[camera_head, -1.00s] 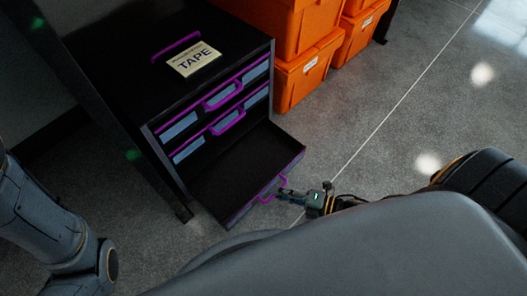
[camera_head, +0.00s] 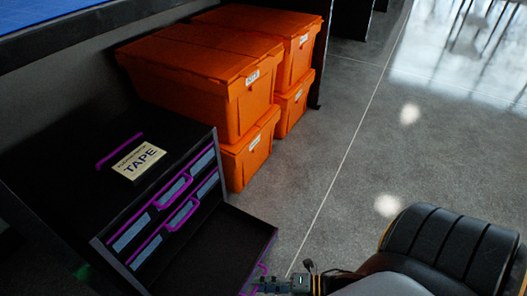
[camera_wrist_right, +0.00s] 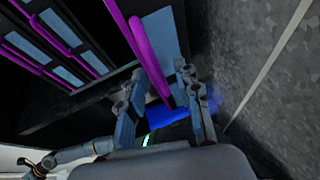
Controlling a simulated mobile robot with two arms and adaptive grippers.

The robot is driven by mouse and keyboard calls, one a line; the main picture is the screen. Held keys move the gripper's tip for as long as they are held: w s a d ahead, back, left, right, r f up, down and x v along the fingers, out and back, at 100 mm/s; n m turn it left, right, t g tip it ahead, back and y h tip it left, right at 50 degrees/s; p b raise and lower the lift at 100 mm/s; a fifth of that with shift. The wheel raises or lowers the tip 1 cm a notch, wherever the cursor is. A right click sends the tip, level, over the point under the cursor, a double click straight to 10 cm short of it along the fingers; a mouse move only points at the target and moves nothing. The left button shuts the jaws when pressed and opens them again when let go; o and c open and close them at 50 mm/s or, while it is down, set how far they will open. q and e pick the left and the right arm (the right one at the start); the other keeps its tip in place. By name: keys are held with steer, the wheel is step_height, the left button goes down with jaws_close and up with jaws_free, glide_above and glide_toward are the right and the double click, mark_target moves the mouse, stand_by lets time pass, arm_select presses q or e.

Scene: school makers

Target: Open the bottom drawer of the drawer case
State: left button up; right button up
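The black drawer case (camera_head: 60,165) stands at the left in the head view. Its bottom drawer (camera_head: 215,250) is pulled well out, and its empty-looking inside shows. The two drawers above it, with purple handles, are shut. My right gripper (camera_head: 268,285) is at the front of the bottom drawer, by its purple handle (camera_head: 256,274). In the right wrist view, the handle (camera_wrist_right: 148,55) runs between the spread fingers of the gripper (camera_wrist_right: 160,90), with gaps beside it. My left gripper is not in view.
A TAPE label (camera_head: 139,160) lies on top of the case. Orange crates (camera_head: 200,85) are stacked behind and to the right of it. Open grey floor (camera_head: 340,190) lies to the right of the drawer. A table edge (camera_head: 50,40) overhangs at the upper left.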

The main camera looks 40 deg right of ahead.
steer(key=v, duration=1.2)
stand_by(0.4)
